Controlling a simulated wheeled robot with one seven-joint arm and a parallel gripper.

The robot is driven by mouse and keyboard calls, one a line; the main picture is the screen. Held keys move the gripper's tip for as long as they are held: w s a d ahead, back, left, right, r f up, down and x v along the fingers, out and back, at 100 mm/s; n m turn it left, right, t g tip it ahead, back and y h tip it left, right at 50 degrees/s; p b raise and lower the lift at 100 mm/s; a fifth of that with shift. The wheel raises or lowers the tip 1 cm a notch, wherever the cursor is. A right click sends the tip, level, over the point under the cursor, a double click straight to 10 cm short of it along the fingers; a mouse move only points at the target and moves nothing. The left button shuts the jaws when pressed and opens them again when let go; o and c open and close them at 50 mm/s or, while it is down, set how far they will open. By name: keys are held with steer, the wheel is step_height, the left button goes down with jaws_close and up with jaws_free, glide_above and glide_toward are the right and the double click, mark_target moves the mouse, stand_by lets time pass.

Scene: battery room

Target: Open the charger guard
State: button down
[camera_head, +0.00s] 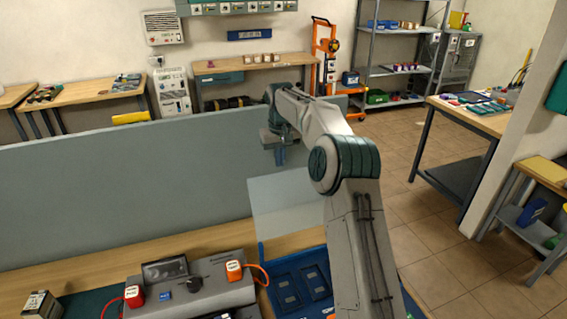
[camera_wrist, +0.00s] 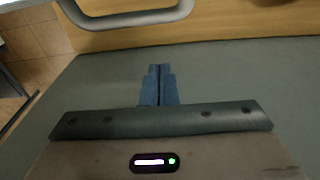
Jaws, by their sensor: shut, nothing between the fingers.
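A clear, pale panel (camera_head: 285,208), which looks like the charger guard, stands steeply raised at the back of the blue tray (camera_head: 262,252) in the head view. My arm hides its right side. My gripper (camera_head: 281,163) is above and behind the panel's upper left edge, in front of the grey partition, pointing down and apart from the panel. In the wrist view, the blue fingers (camera_wrist: 160,72) are together and empty. A grey loop-shaped bar (camera_wrist: 125,18) lies ahead of the fingertips, with a gap between. I cannot tell whether it belongs to the guard.
A grey charger unit (camera_head: 195,284) with a red plug (camera_head: 134,295) and an orange plug (camera_head: 234,270) sits left of the tray. The grey partition (camera_head: 120,175) runs along the bench's back. Shelves (camera_head: 400,64) and a side bench (camera_head: 470,118) stand beyond, with open floor between.

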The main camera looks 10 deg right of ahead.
steer(key=s, duration=0.3)
steer(key=shift+s+d+r+p, duration=0.3)
steer(key=shift+s+d+p, duration=0.05)
steer(key=shift+s+p, duration=0.05)
